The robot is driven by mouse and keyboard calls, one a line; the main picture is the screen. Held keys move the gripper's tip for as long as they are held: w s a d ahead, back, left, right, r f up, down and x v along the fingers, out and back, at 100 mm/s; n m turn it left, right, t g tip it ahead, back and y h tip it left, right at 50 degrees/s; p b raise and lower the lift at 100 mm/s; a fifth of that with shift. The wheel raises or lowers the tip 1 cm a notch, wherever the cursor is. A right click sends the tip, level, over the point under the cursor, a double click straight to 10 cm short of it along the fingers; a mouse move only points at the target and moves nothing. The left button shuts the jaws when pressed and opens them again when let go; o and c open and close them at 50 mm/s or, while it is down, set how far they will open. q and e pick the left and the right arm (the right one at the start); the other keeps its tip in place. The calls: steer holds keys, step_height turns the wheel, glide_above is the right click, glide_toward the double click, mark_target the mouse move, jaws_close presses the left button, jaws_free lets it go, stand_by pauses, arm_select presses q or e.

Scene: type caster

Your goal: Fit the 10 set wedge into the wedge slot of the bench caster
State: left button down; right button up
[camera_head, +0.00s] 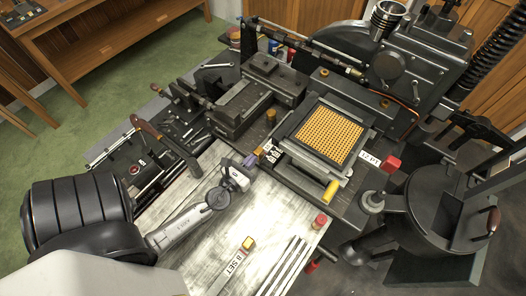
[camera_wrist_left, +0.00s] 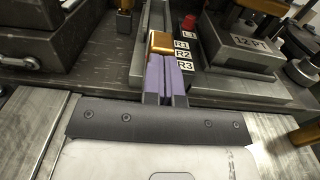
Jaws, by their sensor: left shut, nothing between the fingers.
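My left gripper (camera_head: 251,159) reaches in over the bench to the caster's left side, its purple fingers closed together and empty. In the left wrist view the fingertips (camera_wrist_left: 164,62) are right at a small brass-coloured block (camera_wrist_left: 162,42), beside labels L1, R1, R2 and R3 (camera_wrist_left: 182,56). The block looks like a wedge head in the slot, but no set number on it is readable and its body is hidden. Another wedge with a yellow head (camera_head: 249,243) lies on the bench, with a tag (camera_head: 237,261) that reads 8 SET. My right gripper is not in view.
The caster's matrix case (camera_head: 332,134) with gold cells lies right of the gripper. A yellow handle (camera_head: 330,190), red knob (camera_head: 391,163) and melting pot (camera_head: 440,205) are to the right. The bench top (camera_head: 205,240) has bare room.

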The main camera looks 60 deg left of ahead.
mark_target(259, 152)
arm_select(q)
steer(key=shift+w+a, duration=0.1)
steer(key=shift+w, duration=0.15)
steer(key=shift+w+a, duration=0.25)
steer(key=shift+w, duration=0.4)
steer(key=shift+w+a+p, duration=0.1)
steer(key=shift+w+p, duration=0.25)
steer(key=shift+w+a, duration=0.25)
steer(key=shift+w, duration=0.5)
steer(key=shift+v, duration=1.4)
steer(key=shift+s+d+b, duration=0.2)
steer(key=shift+s+b, duration=0.2)
steer(key=shift+s, duration=0.2)
